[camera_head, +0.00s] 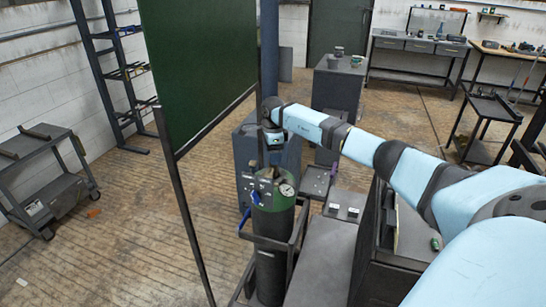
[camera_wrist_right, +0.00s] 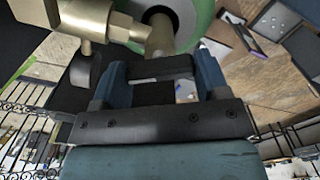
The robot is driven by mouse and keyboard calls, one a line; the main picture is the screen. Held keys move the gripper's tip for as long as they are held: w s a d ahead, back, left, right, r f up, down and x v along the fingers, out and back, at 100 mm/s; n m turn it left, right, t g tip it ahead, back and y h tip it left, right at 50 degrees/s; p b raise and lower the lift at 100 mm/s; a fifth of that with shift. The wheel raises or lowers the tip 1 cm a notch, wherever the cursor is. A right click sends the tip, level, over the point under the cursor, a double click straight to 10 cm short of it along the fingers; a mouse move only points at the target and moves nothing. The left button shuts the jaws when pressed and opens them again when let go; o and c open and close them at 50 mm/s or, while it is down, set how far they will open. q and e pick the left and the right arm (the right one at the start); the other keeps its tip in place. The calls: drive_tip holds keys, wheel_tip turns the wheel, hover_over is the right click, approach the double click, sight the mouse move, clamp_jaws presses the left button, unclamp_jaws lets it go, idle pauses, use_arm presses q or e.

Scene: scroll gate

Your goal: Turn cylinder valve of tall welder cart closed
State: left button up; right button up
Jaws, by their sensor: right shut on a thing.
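The tall welder cart (camera_head: 318,262) stands at the lower middle of the head view and carries an upright cylinder with a green top (camera_head: 272,222). A round gauge (camera_head: 287,190) sits at the cylinder's top. My right gripper (camera_head: 271,168) points down onto the top of the cylinder, shut on the cylinder valve. In the right wrist view, the brass valve body (camera_wrist_right: 158,38) rises from the green cylinder (camera_wrist_right: 203,14), just beyond my right gripper's fingers (camera_wrist_right: 158,84). The gripped part is mostly hidden by the fingers. My left gripper is not in view.
A green welding screen (camera_head: 200,60) on a thin post stands close to the left of the cylinder. A dark cabinet (camera_head: 243,150) is behind it. A low grey cart (camera_head: 45,180) stands at far left. Floor between that cart and the screen is mostly clear.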

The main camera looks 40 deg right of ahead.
drive_tip(key=m, duration=0.5)
drive_tip(key=shift+m, duration=0.3)
drive_tip(key=m, duration=0.6)
drive_tip(key=m+p, duration=0.1)
drive_tip(key=m, duration=0.5)
drive_tip(key=shift+m, duration=0.3)
drive_tip(key=m+p, duration=0.1)
drive_tip(key=m, duration=0.4)
drive_tip(key=shift+m+p, duration=0.3)
drive_tip(key=shift+m, duration=0.1)
drive_tip(key=o, duration=0.9)
drive_tip(key=shift+o, duration=0.2)
